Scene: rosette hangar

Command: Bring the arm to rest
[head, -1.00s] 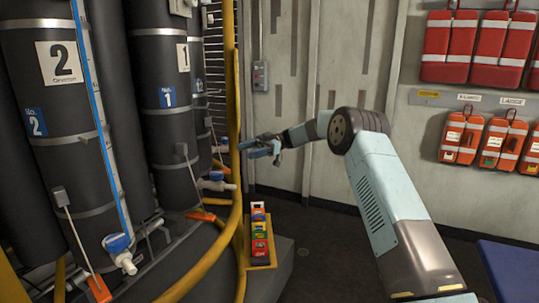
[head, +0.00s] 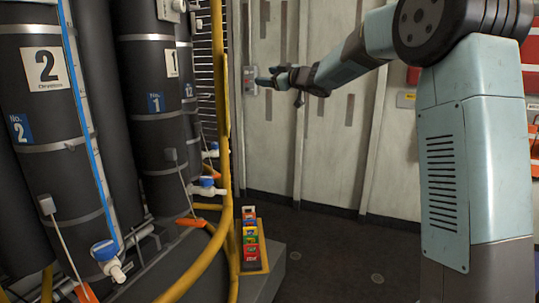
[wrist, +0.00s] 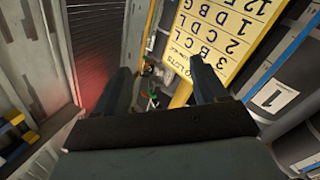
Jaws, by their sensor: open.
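My gripper (head: 268,79) is raised at the end of my arm, in front of the pale wall panels in the head view. In the wrist view its two dark fingers (wrist: 160,85) stand apart with nothing held between them. The arm reaches leftward from a large dark joint at the upper right of the head view. The gripper's tip overlaps a small grey wall box (head: 250,80) in the picture; I cannot tell how far apart they are.
Tall black cylinders (head: 95,130) with blue-handled valves (head: 104,250) stand at left behind a yellow pipe (head: 222,130). A yellow tray (head: 263,262) with colourful items sits low beside them. A yellow lettered sign (wrist: 222,40) shows in the wrist view. The dark floor (head: 340,250) is clear.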

